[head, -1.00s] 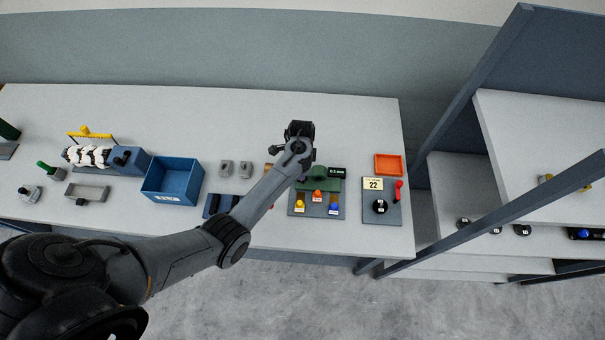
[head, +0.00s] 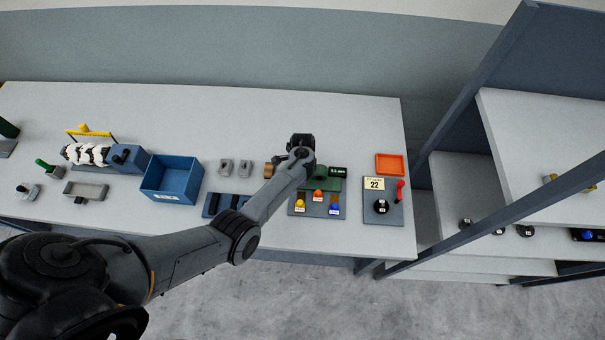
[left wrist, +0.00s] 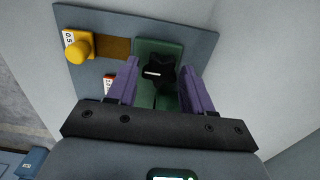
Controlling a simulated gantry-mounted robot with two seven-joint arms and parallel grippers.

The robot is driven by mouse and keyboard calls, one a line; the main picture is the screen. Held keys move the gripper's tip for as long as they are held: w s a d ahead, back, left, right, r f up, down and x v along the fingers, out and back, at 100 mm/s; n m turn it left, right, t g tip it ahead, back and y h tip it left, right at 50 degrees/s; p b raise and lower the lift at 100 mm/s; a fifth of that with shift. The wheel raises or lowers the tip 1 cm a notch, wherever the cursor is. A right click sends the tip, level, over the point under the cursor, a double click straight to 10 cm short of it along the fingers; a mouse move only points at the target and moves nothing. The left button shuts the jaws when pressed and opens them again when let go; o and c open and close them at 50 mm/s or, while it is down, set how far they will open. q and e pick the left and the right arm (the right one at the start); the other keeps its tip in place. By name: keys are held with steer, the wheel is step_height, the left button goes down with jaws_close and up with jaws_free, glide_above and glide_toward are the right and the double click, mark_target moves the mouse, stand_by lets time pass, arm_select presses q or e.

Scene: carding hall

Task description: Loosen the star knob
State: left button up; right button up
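The star knob (left wrist: 160,73) is black and sits on a green block (left wrist: 170,50), with a small white mark on it in the left wrist view. My left gripper (left wrist: 159,66) is open, its two purple fingers on either side of the knob. Gaps show between knob and fingers; how deep the tips reach I cannot tell. In the head view my left arm and wrist (head: 300,147) cover the knob, and part of the green block (head: 322,184) shows beside them. My right gripper is in neither view.
On the same grey plate (head: 325,213) stand yellow (head: 300,203), orange (head: 317,194) and blue (head: 334,206) knobs. A dark display (head: 338,170) is just right. A "22" panel (head: 374,184) with a red lever and an orange tray (head: 389,164) lie further right; a blue bin (head: 172,180) lies left.

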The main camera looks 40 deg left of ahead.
arm_select(q)
steer(key=c, duration=0.7)
